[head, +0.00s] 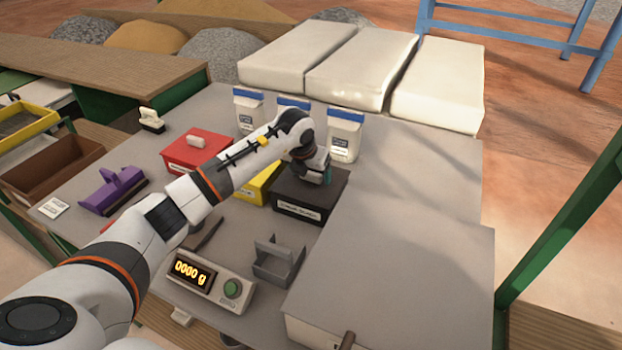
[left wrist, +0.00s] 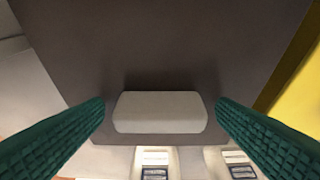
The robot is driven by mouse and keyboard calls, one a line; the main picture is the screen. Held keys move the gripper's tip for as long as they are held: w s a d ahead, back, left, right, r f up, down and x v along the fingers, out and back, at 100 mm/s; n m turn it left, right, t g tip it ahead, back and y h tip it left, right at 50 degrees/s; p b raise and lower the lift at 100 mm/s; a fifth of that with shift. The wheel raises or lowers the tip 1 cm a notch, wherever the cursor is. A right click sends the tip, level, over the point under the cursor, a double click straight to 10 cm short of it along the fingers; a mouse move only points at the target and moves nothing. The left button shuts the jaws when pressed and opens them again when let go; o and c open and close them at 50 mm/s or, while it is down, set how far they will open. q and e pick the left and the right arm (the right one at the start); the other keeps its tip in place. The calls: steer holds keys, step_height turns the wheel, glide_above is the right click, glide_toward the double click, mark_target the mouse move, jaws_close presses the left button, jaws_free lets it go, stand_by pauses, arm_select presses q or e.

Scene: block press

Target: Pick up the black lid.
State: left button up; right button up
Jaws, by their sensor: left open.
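The black lid (head: 310,194) sits on the black box (head: 300,211) right of the table's middle. In the left wrist view the dark lid (left wrist: 150,50) fills most of the picture, with its pale grey handle (left wrist: 160,112) low in the middle. My left gripper (head: 322,178) is over the lid. Its green fingers (left wrist: 160,106) are open, one on each side of the handle, with a gap at both ends. In the head view my arm's wrist hides the handle. My right gripper is not in view.
A yellow box (head: 258,184) and a red box with a red lid (head: 197,150) stand left of the black box. White tubs (head: 345,137) stand close behind. A raised grey surface (head: 400,240) lies front right; a scale (head: 207,283) and grey holder (head: 279,261) are in front.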

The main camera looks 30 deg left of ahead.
arm_select(q)
steer(key=c, duration=1.1)
steer(key=shift+r, duration=0.1)
